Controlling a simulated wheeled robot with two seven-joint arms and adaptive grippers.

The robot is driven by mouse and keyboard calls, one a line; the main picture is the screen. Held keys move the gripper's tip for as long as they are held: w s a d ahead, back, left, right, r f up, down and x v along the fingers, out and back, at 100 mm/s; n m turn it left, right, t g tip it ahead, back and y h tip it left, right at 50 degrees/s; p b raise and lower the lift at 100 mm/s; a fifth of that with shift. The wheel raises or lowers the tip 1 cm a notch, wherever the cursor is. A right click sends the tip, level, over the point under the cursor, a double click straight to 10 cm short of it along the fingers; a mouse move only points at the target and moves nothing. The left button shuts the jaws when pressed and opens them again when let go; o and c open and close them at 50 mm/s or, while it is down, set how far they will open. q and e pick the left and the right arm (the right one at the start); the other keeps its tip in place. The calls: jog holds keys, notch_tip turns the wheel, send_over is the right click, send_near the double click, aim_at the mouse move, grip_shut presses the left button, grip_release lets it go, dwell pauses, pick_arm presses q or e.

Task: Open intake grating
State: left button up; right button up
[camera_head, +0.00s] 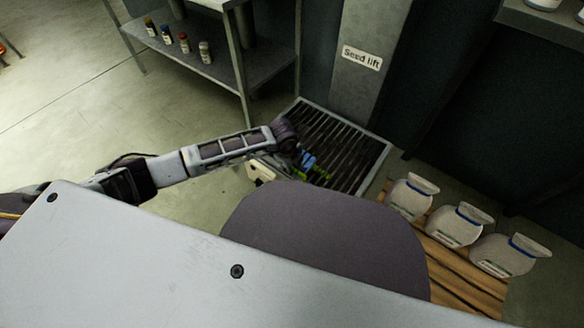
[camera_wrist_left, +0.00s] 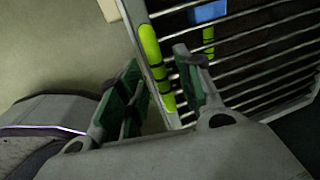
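The intake grating (camera_head: 355,143), a metal frame with dark slats, lies at floor level below the seed lift. It appears closed. In the left wrist view, the grating (camera_wrist_left: 256,72) shows light bars over a dark opening. A yellow-green handle (camera_wrist_left: 150,45) runs along its near edge. My left gripper (camera_head: 298,160) is above the grating's left edge. In the wrist view, this gripper (camera_wrist_left: 156,62) is open, its fingers to either side of the handle's line; I cannot tell whether they touch it. A blue piece (camera_wrist_left: 207,12) shows beyond. My right gripper is out of view.
A column with a "Seed lift" sign (camera_head: 362,57) stands behind the grating. A metal shelf table (camera_head: 215,72) with small bottles is at the upper left. White sacks (camera_head: 455,226) stand on a wooden pallet (camera_head: 455,272) at the right. Floor at left is clear.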

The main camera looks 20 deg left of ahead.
pick_arm(q)
jog(key=shift+f, duration=0.1)
grip_shut()
dwell(0.3)
jog(key=shift+r, duration=0.25)
